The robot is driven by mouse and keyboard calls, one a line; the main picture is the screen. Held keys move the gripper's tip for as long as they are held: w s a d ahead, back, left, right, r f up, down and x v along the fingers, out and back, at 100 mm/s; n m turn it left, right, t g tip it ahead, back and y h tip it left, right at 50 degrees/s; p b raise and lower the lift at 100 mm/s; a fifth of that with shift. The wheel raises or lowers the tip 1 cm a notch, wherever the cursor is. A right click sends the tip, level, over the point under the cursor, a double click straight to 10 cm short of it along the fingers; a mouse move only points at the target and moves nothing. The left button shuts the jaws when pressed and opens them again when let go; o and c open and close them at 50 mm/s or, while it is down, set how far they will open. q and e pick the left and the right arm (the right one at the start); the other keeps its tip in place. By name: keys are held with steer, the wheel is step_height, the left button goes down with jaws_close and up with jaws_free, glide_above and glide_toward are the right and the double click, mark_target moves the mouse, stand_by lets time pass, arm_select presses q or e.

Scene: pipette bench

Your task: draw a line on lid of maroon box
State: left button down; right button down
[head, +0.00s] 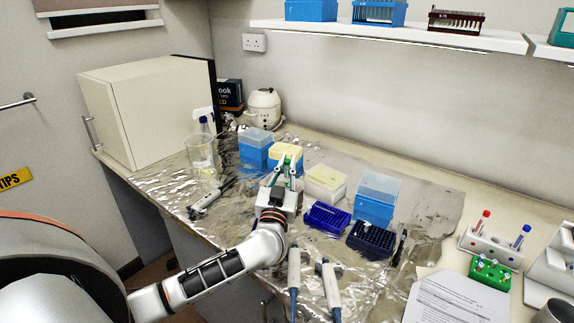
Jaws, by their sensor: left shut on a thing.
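A dark maroon rack-like box (455,21) stands on the wall shelf at the upper right, and its lid cannot be made out. My left gripper (287,160) is over the middle of the bench, far below that shelf. Its fingertips are at a yellow-topped box (286,149) and are shut on it, as far as I can see. The gripper hides the front of this box. No pen or marker can be made out in the fingers. My right gripper is not in view.
Blue boxes with clear lids (376,196), a pale yellow-topped box (325,182) and dark blue racks (371,238) stand close around the gripper. Pipettes (329,285) lie in front. A beaker (202,155) stands left. Crumpled foil (427,210) covers much of the bench.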

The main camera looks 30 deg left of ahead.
arm_select(q)
steer(key=shift+r, duration=2.55)
